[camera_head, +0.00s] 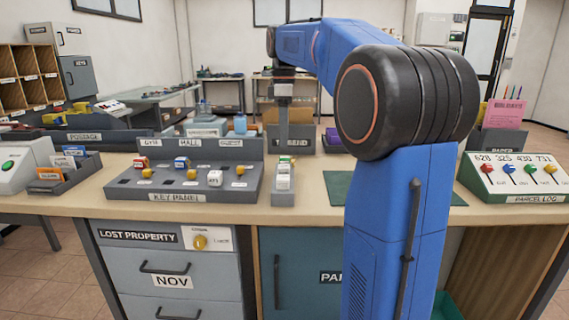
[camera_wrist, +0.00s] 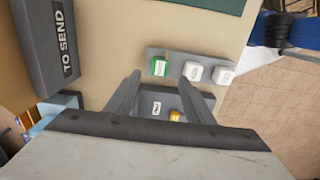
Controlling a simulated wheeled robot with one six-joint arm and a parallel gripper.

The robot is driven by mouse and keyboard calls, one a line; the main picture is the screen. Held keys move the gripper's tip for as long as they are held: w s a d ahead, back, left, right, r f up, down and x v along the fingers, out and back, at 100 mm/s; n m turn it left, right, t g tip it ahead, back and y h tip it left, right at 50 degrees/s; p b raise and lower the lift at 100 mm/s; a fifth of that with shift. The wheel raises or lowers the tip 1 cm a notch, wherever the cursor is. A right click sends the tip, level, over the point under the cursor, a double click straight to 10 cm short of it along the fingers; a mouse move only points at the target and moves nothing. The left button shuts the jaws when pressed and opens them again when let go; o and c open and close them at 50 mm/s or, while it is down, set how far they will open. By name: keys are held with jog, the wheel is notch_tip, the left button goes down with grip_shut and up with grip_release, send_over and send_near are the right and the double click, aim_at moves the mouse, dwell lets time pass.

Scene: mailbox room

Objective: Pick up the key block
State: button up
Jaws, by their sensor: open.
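A small grey tray (camera_head: 283,198) stands on the counter and holds a green-and-white block and white blocks in a row. In the wrist view, the green-topped block (camera_wrist: 159,67) is at the tray's left end. Two white blocks (camera_wrist: 193,70) (camera_wrist: 222,75) with dark marks are to its right. Another white block (camera_head: 215,178) sits on the key panel (camera_head: 150,194). The markings are too small to tell which is the key block. My gripper (camera_wrist: 164,82) is open and empty, above the counter. Its fingers point down between the tray and the panel's edge.
The "To Send" box (camera_wrist: 42,45) stands behind the tray. A green mat (camera_head: 338,183) lies to the tray's right, partly hidden by my arm. The parcel log box (camera_head: 515,182) is at far right. Yellow knobs (camera_head: 191,174) stick up from the key panel.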

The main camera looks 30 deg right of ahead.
aim_at(285, 157)
jog(key=shift+d+f, duration=0.1)
jog(key=shift+f, duration=3.5)
jog(key=shift+c, duration=0.5)
jog(key=c, duration=1)
